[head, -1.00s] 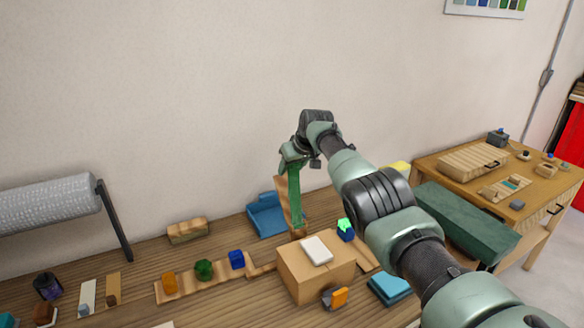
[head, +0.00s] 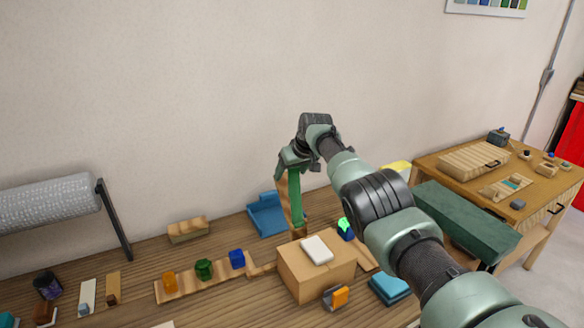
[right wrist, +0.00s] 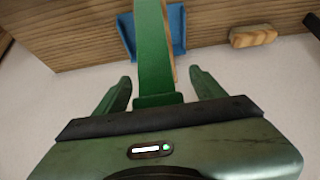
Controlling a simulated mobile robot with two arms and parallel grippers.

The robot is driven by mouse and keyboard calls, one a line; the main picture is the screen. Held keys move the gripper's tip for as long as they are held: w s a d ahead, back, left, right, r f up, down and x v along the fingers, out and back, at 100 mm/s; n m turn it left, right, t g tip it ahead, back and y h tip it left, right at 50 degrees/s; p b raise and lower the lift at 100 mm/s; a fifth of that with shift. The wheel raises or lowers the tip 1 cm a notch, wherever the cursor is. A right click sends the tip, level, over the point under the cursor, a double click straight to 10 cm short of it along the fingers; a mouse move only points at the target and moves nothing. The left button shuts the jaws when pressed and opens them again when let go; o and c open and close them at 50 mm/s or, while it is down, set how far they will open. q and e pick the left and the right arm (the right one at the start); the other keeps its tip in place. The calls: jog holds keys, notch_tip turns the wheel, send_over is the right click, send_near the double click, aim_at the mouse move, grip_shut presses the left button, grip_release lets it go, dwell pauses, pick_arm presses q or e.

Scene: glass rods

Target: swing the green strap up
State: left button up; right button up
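The green strap (head: 294,196) stands nearly upright against a wooden upright (head: 284,204) behind the cardboard-coloured box. My right gripper (head: 295,168) is at the strap's top end. In the right wrist view the strap (right wrist: 154,55) runs between the two fingers of the right gripper (right wrist: 160,82), with a gap on either side, so the gripper is open around it and not shut on it. My left gripper is not in view.
A box (head: 318,272) with a white block on top stands in front of the strap. A blue tray (head: 266,222) lies behind it to the left. Several coloured blocks stand on a wooden strip to the left. The wall is close behind.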

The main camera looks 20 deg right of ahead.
jog(key=shift+w+r, duration=0.25)
jog(key=shift+r, duration=0.05)
jog(key=shift+v, duration=1.05)
jog(key=shift+b+v, duration=0.8)
jog(key=shift+v, duration=1.9)
jog(key=shift+s+d, duration=0.1)
jog(key=shift+s, duration=0.05)
